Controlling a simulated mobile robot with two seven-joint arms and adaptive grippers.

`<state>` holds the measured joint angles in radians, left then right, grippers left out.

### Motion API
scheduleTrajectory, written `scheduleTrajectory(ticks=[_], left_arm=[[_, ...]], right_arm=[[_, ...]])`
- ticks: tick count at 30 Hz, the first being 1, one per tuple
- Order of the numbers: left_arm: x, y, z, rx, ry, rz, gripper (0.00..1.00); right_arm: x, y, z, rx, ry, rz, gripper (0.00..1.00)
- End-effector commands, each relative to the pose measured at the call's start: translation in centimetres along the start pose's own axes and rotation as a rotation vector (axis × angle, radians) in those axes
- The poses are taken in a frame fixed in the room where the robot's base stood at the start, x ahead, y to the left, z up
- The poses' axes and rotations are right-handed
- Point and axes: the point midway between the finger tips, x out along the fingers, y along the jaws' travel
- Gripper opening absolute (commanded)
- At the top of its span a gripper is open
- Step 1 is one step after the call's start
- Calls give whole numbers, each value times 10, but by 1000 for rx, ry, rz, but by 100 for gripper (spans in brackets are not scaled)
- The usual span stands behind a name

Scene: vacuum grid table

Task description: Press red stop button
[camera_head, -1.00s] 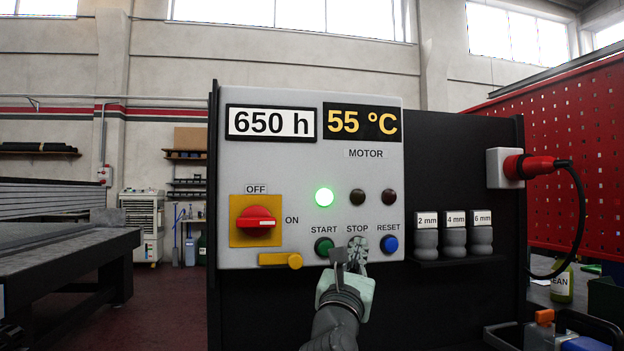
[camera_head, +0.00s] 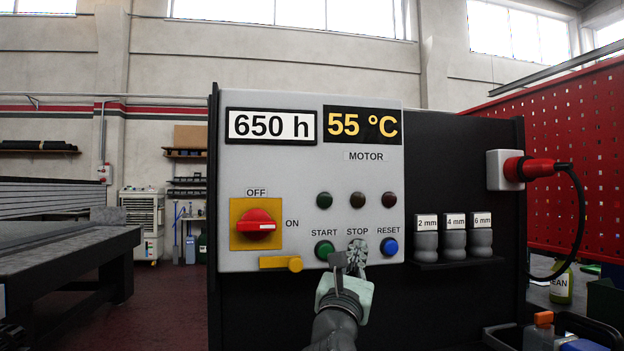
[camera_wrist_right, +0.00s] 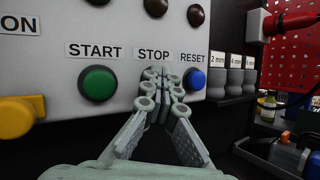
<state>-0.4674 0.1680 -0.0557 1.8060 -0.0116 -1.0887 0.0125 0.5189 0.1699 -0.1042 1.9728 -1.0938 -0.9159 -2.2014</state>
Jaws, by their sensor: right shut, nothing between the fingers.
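The grey control panel (camera_head: 313,190) faces me. It carries a STOP label (camera_head: 357,232) between the START and RESET labels. The red stop button itself is hidden behind my gripper fingers in both views. My right gripper (camera_head: 357,250) is shut and empty, with its fingertips just below the STOP label. The wrist view shows the same closed fingertips (camera_wrist_right: 162,76) in front of the button's place. I cannot see the contact itself. The green START button (camera_head: 324,250) is to the left and the blue RESET button (camera_head: 389,246) to the right. My left gripper is not in view.
The three motor lamps, such as the green one (camera_head: 324,201), are dark. A red rotary switch (camera_head: 256,224) on a yellow plate and a yellow padlock-like part (camera_head: 281,263) are at left. Labelled grey holders (camera_head: 453,243) and a red plug (camera_head: 530,169) are at right.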

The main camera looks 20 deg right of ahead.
Motion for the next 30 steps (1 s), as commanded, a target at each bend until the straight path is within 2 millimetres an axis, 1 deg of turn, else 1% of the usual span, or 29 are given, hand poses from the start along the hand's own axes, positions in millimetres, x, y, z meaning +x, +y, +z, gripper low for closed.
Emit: scheduleTrajectory(ticks=[1, 11, 27, 30], left_arm=[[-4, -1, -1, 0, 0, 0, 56], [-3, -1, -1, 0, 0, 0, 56], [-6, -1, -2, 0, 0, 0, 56], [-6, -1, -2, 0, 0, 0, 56]], right_arm=[[-1, -1, 0, -2, 5, 0, 0], [-4, -2, 0, -1, 4, 0, 0], [-44, -24, 22, 0, 2, 0, 0], [-49, -26, 24, -1, 3, 0, 0]])
